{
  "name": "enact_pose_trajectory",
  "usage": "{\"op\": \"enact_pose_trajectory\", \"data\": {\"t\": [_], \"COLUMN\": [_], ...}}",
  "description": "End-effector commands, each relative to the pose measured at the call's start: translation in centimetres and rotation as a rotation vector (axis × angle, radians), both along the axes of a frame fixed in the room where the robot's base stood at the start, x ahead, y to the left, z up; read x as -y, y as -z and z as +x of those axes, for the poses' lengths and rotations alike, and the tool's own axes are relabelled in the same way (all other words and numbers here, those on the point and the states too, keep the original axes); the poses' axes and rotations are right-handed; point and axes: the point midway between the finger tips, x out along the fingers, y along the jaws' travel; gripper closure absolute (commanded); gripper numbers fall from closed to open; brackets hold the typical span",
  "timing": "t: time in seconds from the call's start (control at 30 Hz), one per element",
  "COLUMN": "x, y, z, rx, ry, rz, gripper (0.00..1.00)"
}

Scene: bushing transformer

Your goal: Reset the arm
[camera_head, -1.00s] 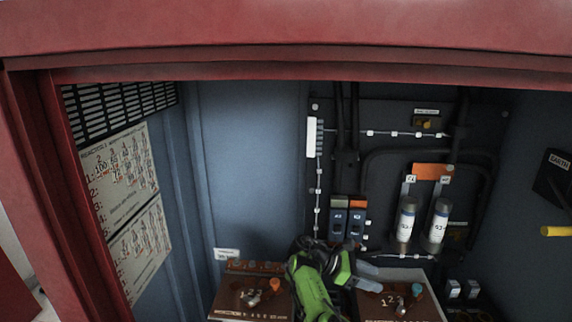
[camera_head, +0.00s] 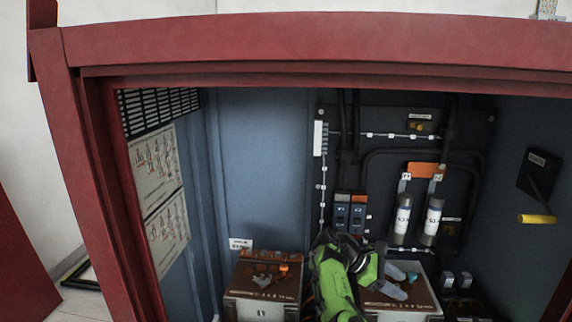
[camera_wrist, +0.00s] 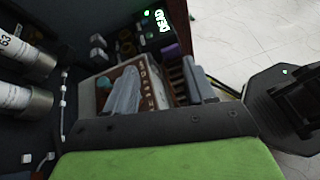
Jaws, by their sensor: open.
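My green arm (camera_head: 335,285) reaches up into the red cabinet from the bottom of the head view. My gripper (camera_head: 404,280) points to the right, in front of the right transformer box. Its two grey fingers are apart with nothing seen between them. In the wrist view my gripper (camera_wrist: 160,72) also shows open, with the box (camera_wrist: 104,90) behind its fingers. Whether the fingers touch the box cannot be told.
The red cabinet frame (camera_head: 320,45) surrounds the opening. Inside are a left transformer box (camera_head: 262,290), two white-labelled fuse cylinders (camera_head: 403,218) (camera_head: 432,220), blue switches (camera_head: 349,215) and a yellow handle (camera_head: 537,219) on the right wall. A blue panel (camera_head: 262,165) is bare.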

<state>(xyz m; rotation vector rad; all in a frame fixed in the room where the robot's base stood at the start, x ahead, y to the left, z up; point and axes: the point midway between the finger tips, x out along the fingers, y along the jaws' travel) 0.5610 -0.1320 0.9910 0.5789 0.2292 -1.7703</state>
Motion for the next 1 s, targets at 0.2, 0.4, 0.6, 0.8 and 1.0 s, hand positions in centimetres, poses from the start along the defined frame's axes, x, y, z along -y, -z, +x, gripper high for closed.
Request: {"op": "enact_pose_trajectory", "data": {"t": [0.2, 0.4, 0.6, 0.8, 1.0], "x": [2.8, 5.0, 4.2, -1.1, -8.1], "y": [-4.2, -8.2, -12.4, -15.6, -16.8], "z": [-2.1, -5.8, -12.1, -19.6, -28.5], "rx": [0.177, 0.392, 0.665, 0.871, 1.03], "ry": [0.149, 0.339, 0.588, 0.766, 0.855], "rz": [0.115, 0.279, 0.551, 0.812, 0.991], "gripper": [0.46, 0.46, 0.46, 0.46, 0.46]}}
